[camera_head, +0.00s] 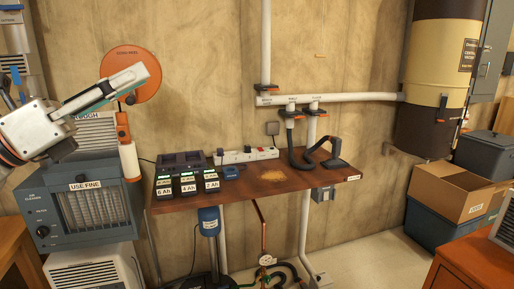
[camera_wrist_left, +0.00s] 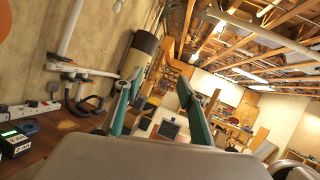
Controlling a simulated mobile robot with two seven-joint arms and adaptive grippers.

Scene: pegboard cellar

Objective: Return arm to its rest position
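My left arm comes in from the left in the head view, light grey with a dark joint. My left gripper (camera_head: 138,76) is raised in front of the wall, above the left end of the wooden shelf and overlapping an orange disc (camera_head: 133,62). In the left wrist view its two teal-edged fingers stand apart with nothing between them, so the gripper (camera_wrist_left: 160,88) is open and empty. My right gripper is in neither view.
The wooden shelf (camera_head: 326,177) carries battery chargers (camera_head: 187,174), a power strip (camera_head: 248,155) and a black hose (camera_head: 294,145). A grey-blue air cleaner (camera_head: 52,218) stands below the arm. Cardboard box (camera_head: 453,190) and vacuum canister (camera_head: 440,70) are at right. Open air surrounds the fingers.

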